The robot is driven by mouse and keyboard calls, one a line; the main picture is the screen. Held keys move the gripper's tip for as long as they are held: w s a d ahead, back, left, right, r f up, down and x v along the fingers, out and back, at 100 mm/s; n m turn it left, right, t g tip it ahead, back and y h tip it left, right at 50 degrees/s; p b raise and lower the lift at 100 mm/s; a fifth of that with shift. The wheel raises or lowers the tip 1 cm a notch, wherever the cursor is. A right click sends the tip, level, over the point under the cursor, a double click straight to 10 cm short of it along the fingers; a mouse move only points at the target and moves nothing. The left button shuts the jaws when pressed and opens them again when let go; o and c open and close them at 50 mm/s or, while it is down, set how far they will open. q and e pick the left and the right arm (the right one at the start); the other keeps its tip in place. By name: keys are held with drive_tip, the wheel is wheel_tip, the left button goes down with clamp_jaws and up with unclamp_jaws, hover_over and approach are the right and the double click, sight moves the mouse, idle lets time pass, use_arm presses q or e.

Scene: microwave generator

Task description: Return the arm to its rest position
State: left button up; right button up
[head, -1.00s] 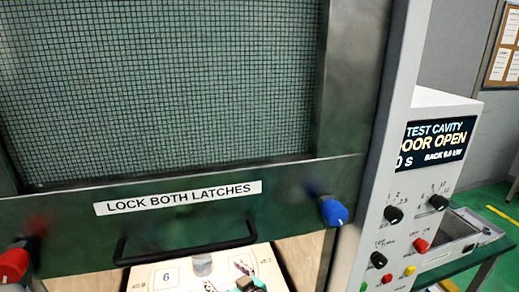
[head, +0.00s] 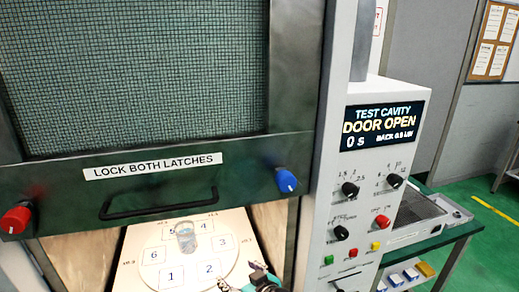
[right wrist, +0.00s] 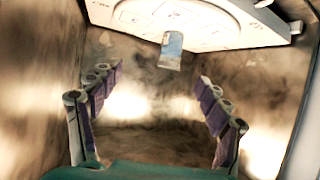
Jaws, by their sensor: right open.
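My right gripper (head: 242,276) shows at the bottom of the head view, low in the cavity opening, in front of the white numbered turntable (head: 150,230). In the right wrist view its two purple-grey fingers (right wrist: 159,75) stand wide apart with nothing between them. A clear glass beaker (head: 186,238) stands on the turntable near the back, apart from the gripper. The beaker (right wrist: 171,50) and turntable (right wrist: 215,25) appear upside down in the wrist view. My left gripper is out of view.
The raised door (head: 140,80) with mesh window, black handle (head: 158,204), red latch knob (head: 16,219) and blue latch knob (head: 286,180) hangs above the opening. The control panel (head: 372,190) at right reads "DOOR OPEN". Cavity walls (right wrist: 40,70) lie close on both sides.

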drive_tip(key=s+d+f+m+g+h, duration=0.1)
drive_tip(key=s+d+m+h, duration=0.2)
drive_tip(key=s+d, duration=0.5)
drive_tip(key=s+d+f+m+g+h, duration=0.1)
drive_tip(key=s+d+m+g+h, duration=0.1)
drive_tip(key=s+d, duration=0.6)
drive_tip(key=d+m+h, duration=0.1)
drive_tip(key=d+h, duration=0.1)
drive_tip(key=d, duration=0.5)
drive_tip(key=shift+d+f+m+g, duration=0.3)
drive_tip(key=shift+d+f+m, duration=0.05)
drive_tip(key=shift+d+m, duration=0.05)
drive_tip(key=shift+w, duration=0.1)
